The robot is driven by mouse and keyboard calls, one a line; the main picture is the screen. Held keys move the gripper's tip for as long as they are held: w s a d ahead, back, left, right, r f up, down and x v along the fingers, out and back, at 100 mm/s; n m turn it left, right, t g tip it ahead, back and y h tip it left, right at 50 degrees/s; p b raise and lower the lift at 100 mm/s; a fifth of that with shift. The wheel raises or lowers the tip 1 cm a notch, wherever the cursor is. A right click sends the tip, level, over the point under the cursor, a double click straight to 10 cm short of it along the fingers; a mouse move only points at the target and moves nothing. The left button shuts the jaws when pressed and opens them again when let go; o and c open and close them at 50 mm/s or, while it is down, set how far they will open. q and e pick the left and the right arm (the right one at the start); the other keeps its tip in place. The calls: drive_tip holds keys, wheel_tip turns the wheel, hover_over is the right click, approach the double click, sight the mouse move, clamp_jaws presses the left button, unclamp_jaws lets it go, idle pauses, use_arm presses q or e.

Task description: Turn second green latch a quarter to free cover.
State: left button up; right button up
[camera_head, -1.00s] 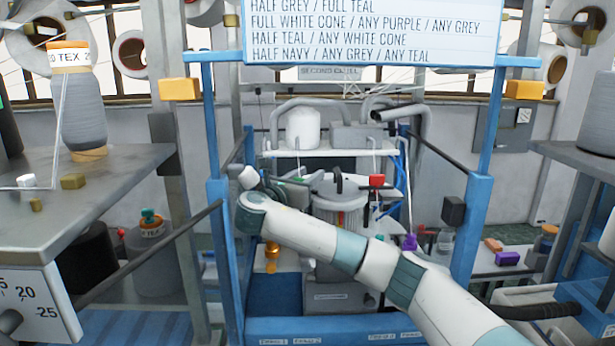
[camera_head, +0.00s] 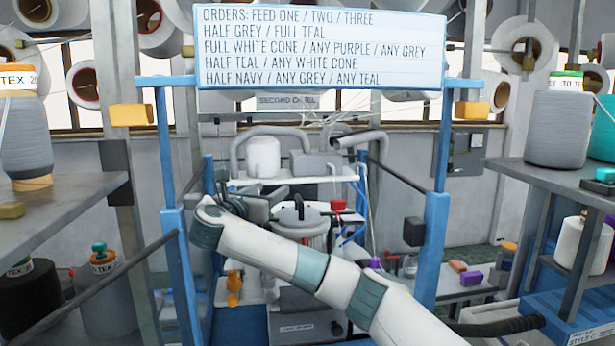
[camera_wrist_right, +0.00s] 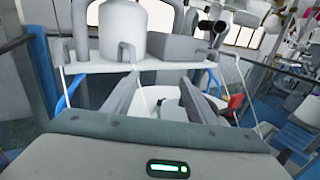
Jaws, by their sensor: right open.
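My right arm reaches in from the lower right in the head view. Its gripper (camera_head: 258,204) is at the left side of a grey canister (camera_head: 316,238) with a pale lid and dark handle (camera_head: 299,207). In the right wrist view the two fingers (camera_wrist_right: 163,97) are apart, with the pale round lid (camera_wrist_right: 165,103) beyond and between them. I see nothing clearly gripped. A small green part (camera_head: 281,196) shows close to the fingers, but I cannot tell whether it is a latch. The second green latch cannot be made out. My left gripper is out of view.
A white shelf (camera_head: 286,180) with a white tank (camera_head: 263,157) stands behind the canister. A red block (camera_head: 338,205) is right of the lid. Blue frame posts (camera_head: 180,265) flank the machine. Benches with yarn cones (camera_head: 553,130) stand at both sides.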

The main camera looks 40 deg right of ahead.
drive_tip(key=s+d+r+b, duration=0.6)
drive_tip(key=s+r, duration=0.1)
drive_tip(key=s, duration=0.3)
drive_tip(key=shift+r, duration=0.35)
